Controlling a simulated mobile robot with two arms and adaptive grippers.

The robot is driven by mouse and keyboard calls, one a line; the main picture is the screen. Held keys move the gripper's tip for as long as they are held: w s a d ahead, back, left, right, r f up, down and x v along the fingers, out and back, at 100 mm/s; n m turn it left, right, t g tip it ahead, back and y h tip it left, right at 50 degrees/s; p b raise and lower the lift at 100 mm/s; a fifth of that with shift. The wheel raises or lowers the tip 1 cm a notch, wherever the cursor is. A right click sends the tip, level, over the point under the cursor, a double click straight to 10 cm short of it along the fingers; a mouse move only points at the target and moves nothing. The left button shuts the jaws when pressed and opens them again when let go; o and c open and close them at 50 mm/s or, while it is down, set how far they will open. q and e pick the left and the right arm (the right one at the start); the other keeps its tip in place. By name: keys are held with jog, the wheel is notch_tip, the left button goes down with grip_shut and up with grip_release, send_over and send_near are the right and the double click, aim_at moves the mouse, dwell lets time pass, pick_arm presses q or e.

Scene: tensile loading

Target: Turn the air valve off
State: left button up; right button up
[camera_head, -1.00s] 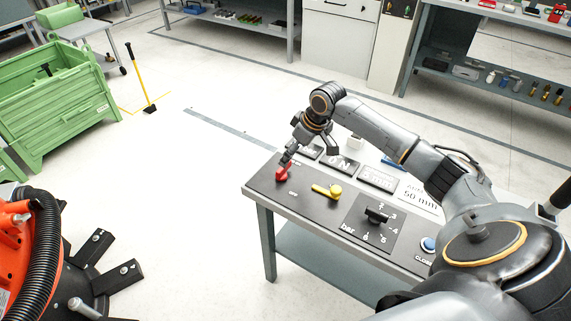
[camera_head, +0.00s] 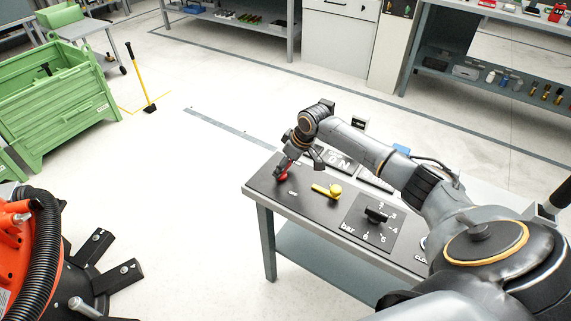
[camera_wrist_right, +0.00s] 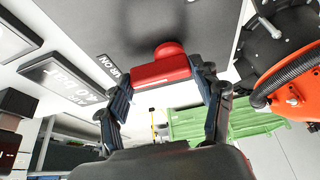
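The air valve is a red knob (camera_head: 283,176) at the left end of the dark panel on the bench. In the right wrist view its red handle (camera_wrist_right: 160,70) shows near the "AIR ON" lettering. My right gripper (camera_head: 282,169) is down at the knob and partly covers it in the head view. In the right wrist view its two fingers (camera_wrist_right: 162,80) are apart, one at each end of the red handle. Whether they touch it is unclear. My left gripper is in neither view.
A yellow handle (camera_head: 328,191) and a black pressure dial (camera_head: 377,215) sit right of the knob on the panel. An orange machine (camera_head: 20,250) with a black hose stands at lower left. A green bin (camera_head: 60,105) stands at far left. The floor left of the bench is clear.

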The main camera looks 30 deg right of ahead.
jog(key=c, duration=0.3)
jog(key=shift+r+p, duration=0.15)
jog(key=shift+p, duration=0.4)
jog(key=m+h+p, duration=0.1)
jog(key=m+p, duration=0.1)
jog(key=p, duration=0.2)
jog(key=m+h+p, duration=0.1)
jog(key=m+p, duration=0.2)
jog(key=s+m+h+p, duration=0.1)
jog(key=m+p, duration=0.2)
jog(key=p, duration=0.1)
jog(key=shift+s+a+p, duration=0.1)
jog(key=shift+a+p, duration=0.25)
jog(key=shift+s+a+m+h+p, duration=0.1)
jog(key=shift+m+h+p, duration=0.4)
jog(key=shift+m, duration=0.5)
jog(key=m+p, duration=0.1)
jog(key=m, duration=0.1)
jog(key=shift+a+m+g+h, duration=0.15)
jog(key=shift+m+g+h, duration=0.15)
jog(key=shift+g, duration=0.1)
jog(key=shift+s+a+f+m+g+h, duration=0.1)
jog(key=shift+f+m+g+h, duration=0.15)
jog(key=shift+m, duration=0.65)
jog(key=shift+a+m+g+h, duration=0.15)
jog(key=shift+m+g+h, duration=0.3)
jog(key=shift+m, duration=1.25)
jog(key=shift+r, duration=0.1)
